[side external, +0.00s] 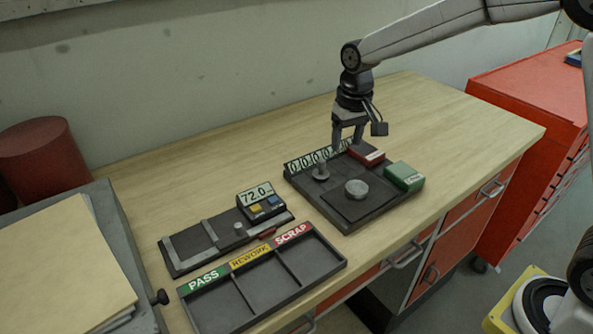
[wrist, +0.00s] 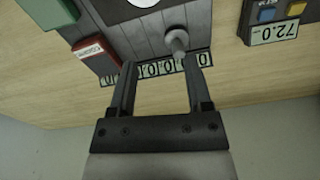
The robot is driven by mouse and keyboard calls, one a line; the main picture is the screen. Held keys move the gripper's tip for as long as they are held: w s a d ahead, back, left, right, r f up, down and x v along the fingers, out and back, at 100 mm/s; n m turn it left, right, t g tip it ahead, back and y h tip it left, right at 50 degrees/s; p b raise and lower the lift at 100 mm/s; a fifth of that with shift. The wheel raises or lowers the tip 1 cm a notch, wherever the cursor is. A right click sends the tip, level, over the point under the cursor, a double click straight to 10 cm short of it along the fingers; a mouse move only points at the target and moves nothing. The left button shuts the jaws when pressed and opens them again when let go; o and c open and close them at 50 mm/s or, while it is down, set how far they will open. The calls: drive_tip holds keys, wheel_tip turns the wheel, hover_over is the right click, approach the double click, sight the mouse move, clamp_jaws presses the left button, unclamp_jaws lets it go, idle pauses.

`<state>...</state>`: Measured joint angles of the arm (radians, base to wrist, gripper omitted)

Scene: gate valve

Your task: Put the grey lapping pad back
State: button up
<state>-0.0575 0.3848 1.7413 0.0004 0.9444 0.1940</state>
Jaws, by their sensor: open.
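A dark tray station (side external: 345,222) stands on the bench. On it are a small grey knobbed piece (side external: 321,171), upright on a round base, and a round silver disc (side external: 356,189) on a dark square plate. I cannot tell for sure which piece is the grey lapping pad. The knobbed piece shows in the wrist view (wrist: 177,40), near the right finger. My gripper (side external: 347,146) is open above the back edge of the tray, beside the red block (side external: 367,153). In the wrist view the space between its fingers (wrist: 160,68) is empty, with the number strip beyond.
A green block (side external: 404,177) sits at the tray's right edge. A number strip (side external: 305,162) lines its back. To the left are a gauge with a 72.0 display (side external: 256,194) and a PASS, REWORK, SCRAP tray (side external: 262,282), its compartments empty. The bench behind is clear.

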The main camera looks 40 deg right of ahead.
drive_tip(key=s+d+f+t, duration=0.1)
drive_tip(key=s+f, duration=0.3)
drive_tip(key=s, duration=0.5)
drive_tip(key=s+d+f+n, duration=0.1)
drive_tip(key=s+f, duration=0.2)
drive_tip(key=s, duration=0.6)
drive_tip(key=shift+s+d+f+n+t, duration=0.15)
drive_tip(key=shift+d+f+n+t, duration=0.15)
drive_tip(key=shift+d+f+t, duration=0.1)
